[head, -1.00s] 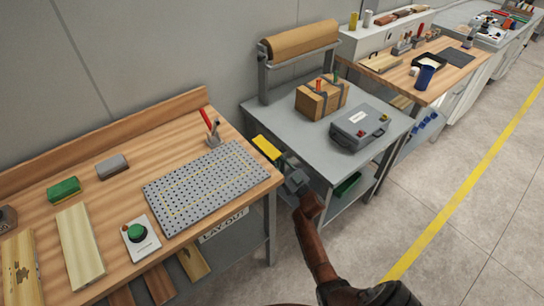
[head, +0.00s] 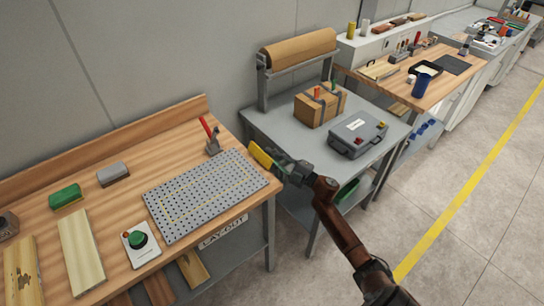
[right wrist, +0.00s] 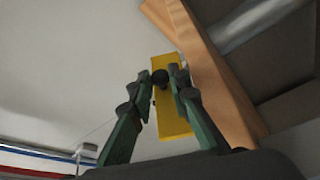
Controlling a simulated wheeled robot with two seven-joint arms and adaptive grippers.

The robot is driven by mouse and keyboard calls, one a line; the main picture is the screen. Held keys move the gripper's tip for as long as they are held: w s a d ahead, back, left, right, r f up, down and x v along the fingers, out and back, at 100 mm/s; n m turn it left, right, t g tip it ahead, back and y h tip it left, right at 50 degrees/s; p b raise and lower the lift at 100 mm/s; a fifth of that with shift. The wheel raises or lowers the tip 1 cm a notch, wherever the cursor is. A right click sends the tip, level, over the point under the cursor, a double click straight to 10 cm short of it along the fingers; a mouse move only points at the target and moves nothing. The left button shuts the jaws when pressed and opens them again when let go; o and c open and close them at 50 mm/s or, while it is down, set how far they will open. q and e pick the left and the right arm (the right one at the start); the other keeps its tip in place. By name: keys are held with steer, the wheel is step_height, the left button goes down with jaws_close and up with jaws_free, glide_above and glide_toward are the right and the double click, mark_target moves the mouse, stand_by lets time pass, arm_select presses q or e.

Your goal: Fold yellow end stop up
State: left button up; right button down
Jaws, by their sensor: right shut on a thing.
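The yellow end stop (head: 261,154) is a flat plate at the right end of the wooden bench, beside the grey perforated plate. It stands tilted up and shows as a narrow strip in the head view. My right gripper (head: 279,166) is at its outer face, on the side away from the bench. In the right wrist view, the end stop (right wrist: 173,122) fills the space between the fingers of my right gripper (right wrist: 163,76), which are shut on a dark round knob on the plate. My left gripper is not in view.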

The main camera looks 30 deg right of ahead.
steer(key=shift+s+a+r+n+g+p, duration=0.1)
steer(key=shift+a+r+n+g+p, duration=0.2)
steer(key=shift+n, duration=0.6)
steer(key=shift+w+a+r+n+g+p, duration=0.2)
steer(key=shift+n+g+p, duration=0.3)
steer(key=shift+n, duration=0.4)
steer(key=shift+s+a+r+n+g+p, duration=0.2)
steer(key=shift+a+n+g+p, duration=0.2)
steer(key=shift+n, duration=0.5)
steer(key=shift+f, duration=0.1)
steer(key=c, duration=2.1)
jaws_free()
steer(key=shift+s+d, duration=0.2)
steer(key=shift+s, duration=0.05)
steer(key=v, duration=1.1)
steer(key=shift+s, duration=0.25)
